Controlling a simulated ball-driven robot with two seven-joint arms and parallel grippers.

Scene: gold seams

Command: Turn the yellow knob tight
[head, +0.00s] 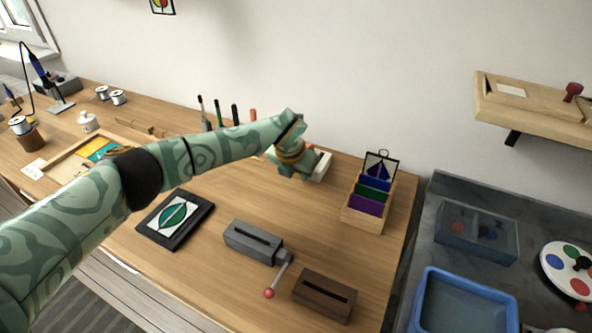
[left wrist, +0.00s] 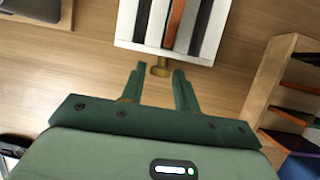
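The yellow knob (left wrist: 160,70) is a small brass-coloured knob on the near edge of a white block (left wrist: 128,25), seen in the left wrist view. The block holds several dark, grey and orange strips. My left gripper (left wrist: 158,72) is open, its two green fingertips on either side of the knob with gaps visible; I cannot tell whether they touch it. In the head view my left gripper (head: 305,160) is at the white block (head: 321,166) near the back of the bench, and the hand hides the knob. My right gripper is not in view.
A wooden box with coloured dividers (head: 362,211) stands right of the white block. A grey vise-like block (head: 252,243) with a red-tipped lever, a dark slotted block (head: 324,296) and a framed leaf picture (head: 150,220) lie nearer. Upright tools stand behind my arm.

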